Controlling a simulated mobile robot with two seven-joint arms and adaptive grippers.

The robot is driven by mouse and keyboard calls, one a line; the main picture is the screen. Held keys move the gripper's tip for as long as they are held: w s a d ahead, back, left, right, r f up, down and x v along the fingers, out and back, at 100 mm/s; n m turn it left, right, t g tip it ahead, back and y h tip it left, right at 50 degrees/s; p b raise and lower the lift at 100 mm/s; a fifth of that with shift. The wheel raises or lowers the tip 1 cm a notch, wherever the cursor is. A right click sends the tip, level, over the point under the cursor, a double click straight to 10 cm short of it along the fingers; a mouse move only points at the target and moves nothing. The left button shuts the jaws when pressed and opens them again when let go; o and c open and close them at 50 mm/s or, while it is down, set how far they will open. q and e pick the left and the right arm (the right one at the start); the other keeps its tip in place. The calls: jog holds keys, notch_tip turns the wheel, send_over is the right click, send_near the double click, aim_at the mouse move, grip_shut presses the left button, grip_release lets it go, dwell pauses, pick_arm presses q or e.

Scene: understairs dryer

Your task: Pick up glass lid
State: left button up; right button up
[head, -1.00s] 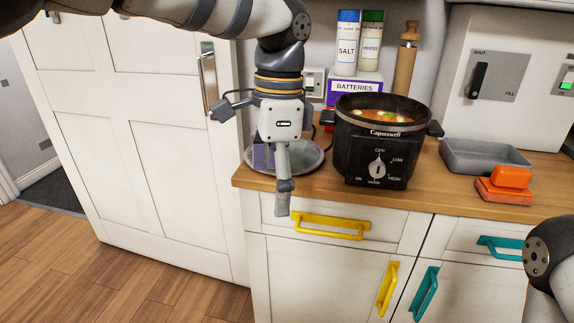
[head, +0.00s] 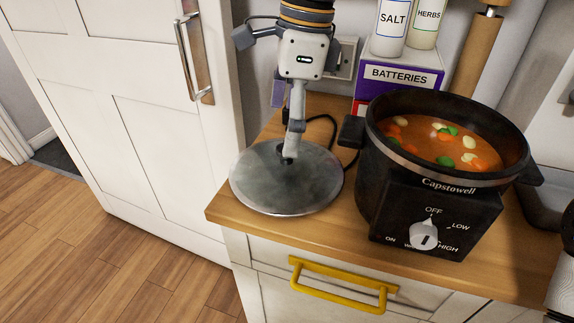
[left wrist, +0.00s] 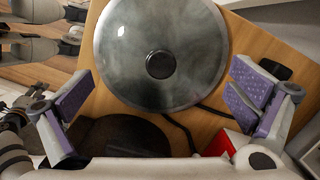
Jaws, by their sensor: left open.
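The glass lid (head: 262,190) is a round grey translucent disc with a metal rim and a dark central knob. It lies flat on the wooden counter, left of the slow cooker, and also shows in the left wrist view (left wrist: 125,60), where its knob is in plain sight. My left gripper (head: 285,120) points down over the lid, fingers spread and empty. In the head view its near finger partly covers the knob. In the left wrist view, purple pads stand either side of the open gap (left wrist: 165,98), with the knob above its middle.
The black slow cooker (head: 440,215), full of stew, stands close right of the lid. A batteries box (head: 400,78) with salt and herbs jars stands behind. A black cable (head: 333,130) runs behind the lid. A white door (head: 130,130) is left.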

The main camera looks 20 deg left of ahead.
aim_at(286, 162)
pick_arm(q)
notch_tip(286, 162, down, 5)
jog(key=shift+a+r, duration=0.1)
jog(key=c, duration=1.8)
jog(key=shift+f, duration=0.2)
grip_shut()
